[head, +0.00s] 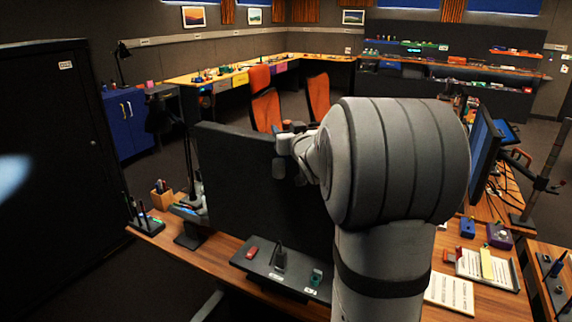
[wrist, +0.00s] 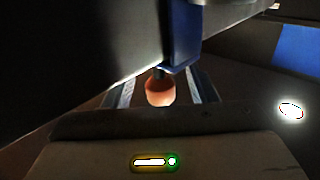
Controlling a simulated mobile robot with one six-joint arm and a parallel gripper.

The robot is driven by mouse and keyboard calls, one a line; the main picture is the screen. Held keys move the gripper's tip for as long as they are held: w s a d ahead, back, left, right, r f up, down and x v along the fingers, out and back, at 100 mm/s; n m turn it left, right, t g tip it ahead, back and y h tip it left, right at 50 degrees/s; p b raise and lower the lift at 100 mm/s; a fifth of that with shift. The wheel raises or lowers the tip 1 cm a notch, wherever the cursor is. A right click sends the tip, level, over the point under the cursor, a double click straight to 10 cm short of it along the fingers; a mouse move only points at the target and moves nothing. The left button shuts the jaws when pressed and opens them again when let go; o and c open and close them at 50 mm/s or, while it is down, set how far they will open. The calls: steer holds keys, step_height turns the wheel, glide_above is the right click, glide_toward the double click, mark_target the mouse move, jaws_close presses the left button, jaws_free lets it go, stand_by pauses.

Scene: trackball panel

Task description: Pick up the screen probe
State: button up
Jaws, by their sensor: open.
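In the wrist view, an orange rounded piece (wrist: 160,91) hangs below a blue upright part (wrist: 182,38) on a short dark neck. It may be the screen probe, but I cannot tell for sure. My gripper (wrist: 163,77) is open, with a grey finger on each side of the orange piece. Whether the fingers touch it is not clear. In the head view, my wrist is by the upper edge of the large dark monitor (head: 245,185). My arm hides part of the monitor, and my fingertips cannot be made out there.
The wooden desk (head: 225,242) carries a dark tray (head: 262,268) with small items, a pen stand (head: 145,222) and a pen box (head: 162,196). Papers (head: 450,292) lie right of my arm. Another monitor (head: 484,150) stands at the right. Orange chairs (head: 262,95) stand behind.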

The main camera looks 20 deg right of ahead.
jaws_close()
stand_by(0.5)
